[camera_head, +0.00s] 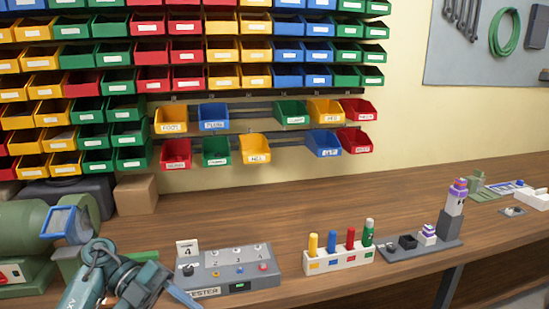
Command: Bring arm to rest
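My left gripper (98,256) is at the bottom left, over the front of the bench, with grey-teal arm links around it. It is beside the left end of the grey tester box (225,270) and in front of the green machine. I see nothing clearly held in it, and its fingers are too small and overlapped to tell open from shut. My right gripper is not in view.
A green bench machine (22,245) with a blue-framed shield stands at the left. A white rack (338,262) with several coloured pegs and a dark grey stand (420,248) are right of the tester. Coloured bins line the wall. The bench's middle (250,212) is clear.

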